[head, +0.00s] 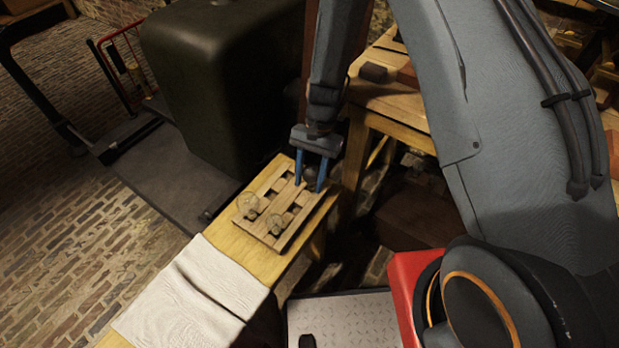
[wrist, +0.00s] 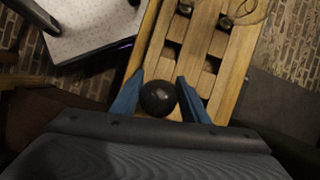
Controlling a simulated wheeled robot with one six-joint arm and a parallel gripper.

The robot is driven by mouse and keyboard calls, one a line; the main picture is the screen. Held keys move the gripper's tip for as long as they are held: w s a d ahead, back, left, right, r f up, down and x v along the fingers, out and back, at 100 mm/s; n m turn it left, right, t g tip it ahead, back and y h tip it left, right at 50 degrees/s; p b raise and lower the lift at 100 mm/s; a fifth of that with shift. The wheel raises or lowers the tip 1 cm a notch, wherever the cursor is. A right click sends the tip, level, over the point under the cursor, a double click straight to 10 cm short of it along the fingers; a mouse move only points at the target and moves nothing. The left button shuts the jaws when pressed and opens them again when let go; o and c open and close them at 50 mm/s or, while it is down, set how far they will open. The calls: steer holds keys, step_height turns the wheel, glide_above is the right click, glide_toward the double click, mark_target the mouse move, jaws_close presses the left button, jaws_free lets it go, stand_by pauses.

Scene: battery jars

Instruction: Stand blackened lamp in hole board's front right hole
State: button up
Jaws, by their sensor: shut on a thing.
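The blackened lamp (head: 310,173) is a dark round bulb between the two blue fingers of my gripper (head: 311,184). In the wrist view the dark bulb (wrist: 158,98) sits between the fingertips (wrist: 160,92), and my gripper is shut on it. The wooden hole board (head: 297,209) lies on a narrow wooden bench, its slats and square holes also showing in the wrist view (wrist: 204,38). The lamp is over the board's end nearest my gripper; its base is hidden, so I cannot tell whether it is in a hole. Several other holes look empty.
A white cloth (head: 195,290) covers the bench's near end. A dark green cabinet (head: 220,80) stands behind the bench, and a wooden table (head: 395,100) is at the right.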

mark_target(312, 166)
steer(key=o, duration=1.3)
steer(key=shift+c, duration=0.2)
steer(key=shift+v, duration=3.9)
steer(key=shift+d+r, duration=0.1)
steer(key=s+d+r+n+t+p, duration=0.1)
steer(key=s+d+r, duration=0.3)
steer(key=r, duration=0.3)
steer(key=s+d+r+n+t+h+p, duration=0.1)
steer(key=s+d+r+n+p, duration=0.1)
steer(key=s+d+r, duration=0.3)
steer(key=s+d+r+n+t+h+p, duration=0.1)
steer(key=s+d+r, duration=0.4)
steer(key=r, duration=0.6)
steer(key=shift+s+n+t+p, duration=0.45)
steer(key=shift+s+n, duration=0.25)
steer(key=shift+s, duration=0.55)
